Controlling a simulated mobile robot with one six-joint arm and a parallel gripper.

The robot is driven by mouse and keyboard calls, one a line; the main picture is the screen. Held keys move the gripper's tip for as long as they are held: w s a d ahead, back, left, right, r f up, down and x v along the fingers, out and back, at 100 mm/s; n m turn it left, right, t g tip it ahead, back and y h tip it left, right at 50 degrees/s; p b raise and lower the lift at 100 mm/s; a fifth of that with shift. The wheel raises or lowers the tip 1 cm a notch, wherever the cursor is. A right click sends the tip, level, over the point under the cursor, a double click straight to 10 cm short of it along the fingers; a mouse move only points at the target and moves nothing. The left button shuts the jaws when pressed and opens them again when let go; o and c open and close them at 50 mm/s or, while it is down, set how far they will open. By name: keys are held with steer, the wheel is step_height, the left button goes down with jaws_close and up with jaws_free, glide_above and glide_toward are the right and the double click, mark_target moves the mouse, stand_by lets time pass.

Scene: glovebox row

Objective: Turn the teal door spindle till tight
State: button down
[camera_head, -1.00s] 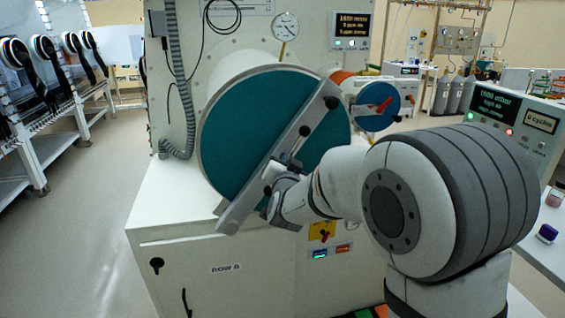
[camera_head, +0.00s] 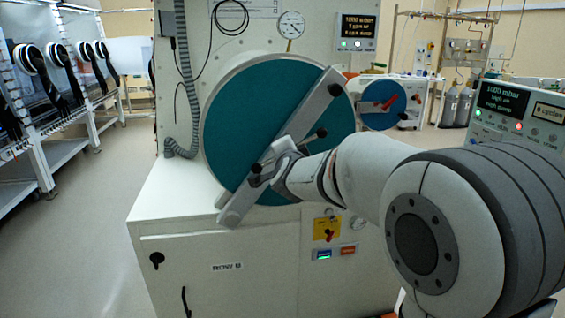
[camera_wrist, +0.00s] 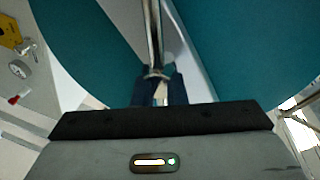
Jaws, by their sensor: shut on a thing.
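The teal round door (camera_head: 238,115) is closed on the front of the white chamber. A grey crossbar (camera_head: 312,108) runs diagonally over its face. The spindle handle (camera_head: 309,138) is a thin metal bar with black knobs, lying in front of the crossbar near the middle of the door. My gripper (camera_head: 268,172) is shut on the lower left part of this handle. In the wrist view the dark fingers (camera_wrist: 157,92) close around a shiny metal rod (camera_wrist: 154,35), with the teal door behind. My gripper hides the spindle's hub in part.
A dial gauge (camera_head: 291,24) and a pressure display (camera_head: 357,28) are above. A ribbed hose (camera_head: 184,85) hangs at the left. A control box (camera_head: 515,110) stands at the far right.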

steer(key=m+b, duration=0.2)
steer(key=m, duration=0.1)
steer(key=shift+f+g+y+b, duration=0.2)
steer(key=shift+g+y+b, duration=0.1)
steer(key=shift+y+b, duration=0.1)
steer(key=m+y+b, duration=0.1)
steer(key=m+b, duration=0.1)
steer(key=m, duration=0.1)
steer(key=m+y+b, duration=0.1)
steer(key=m+b, duration=0.2)
steer(key=shift+d+f+m+g, duration=0.1)
steer(key=shift+m+g, duration=0.3)
steer(key=m+y+b, duration=0.1)
steer(key=m+b, duration=0.1)
steer(key=shift+m+y, duration=0.3)
steer(key=shift+m, duration=0.1)
steer(key=m+b, duration=0.2)
steer(key=m, duration=0.1)
steer(key=shift+f+y, duration=0.1)
steer(key=shift+y, duration=0.3)
steer(key=m+y+b, duration=0.1)
steer(key=m+b, duration=0.1)
steer(key=m, duration=0.1)
steer(key=m+b, duration=0.2)
steer(key=m, duration=0.1)
steer(key=shift+a+t+y, duration=0.2)
steer(key=shift+t+y, duration=0.2)
steer(key=shift+m+t+b, duration=0.4)
steer(key=shift+m+b, duration=0.15)
steer(key=shift+m, duration=0.85)
